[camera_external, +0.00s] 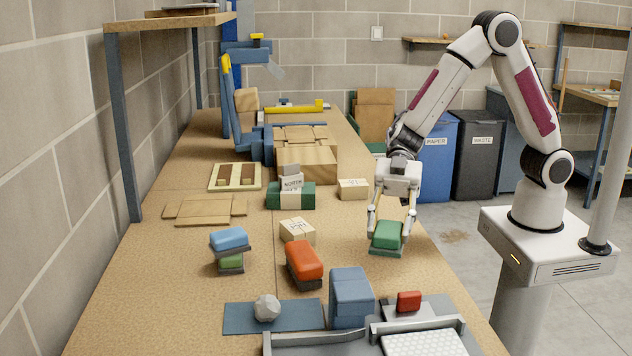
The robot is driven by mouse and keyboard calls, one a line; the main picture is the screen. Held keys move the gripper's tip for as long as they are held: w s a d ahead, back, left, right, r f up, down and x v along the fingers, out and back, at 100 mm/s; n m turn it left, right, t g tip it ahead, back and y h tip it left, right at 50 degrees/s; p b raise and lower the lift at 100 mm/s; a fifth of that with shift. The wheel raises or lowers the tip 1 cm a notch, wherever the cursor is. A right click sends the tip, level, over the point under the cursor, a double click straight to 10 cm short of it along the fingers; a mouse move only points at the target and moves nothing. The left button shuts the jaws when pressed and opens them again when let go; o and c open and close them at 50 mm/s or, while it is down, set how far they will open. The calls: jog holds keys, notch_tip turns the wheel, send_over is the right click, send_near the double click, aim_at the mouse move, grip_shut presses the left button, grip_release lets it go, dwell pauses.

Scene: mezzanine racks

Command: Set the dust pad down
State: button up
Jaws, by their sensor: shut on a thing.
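No label shows which is the dust pad.
A blue block (350,297) and a grey tray (365,335) stand in front. A small carton (297,231) and another carton (353,188) lie behind. Bare bench top (345,225) shows left of the held pad. The bench edge is close on its right.

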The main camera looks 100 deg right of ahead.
jog(key=shift+f, duration=0.1)
jog(key=shift+f, duration=3.05)
jog(key=shift+f, duration=1.85)
jog(key=shift+f, duration=0.3)
jog(key=o, duration=1.1)
jog(key=shift+r, duration=0.15)
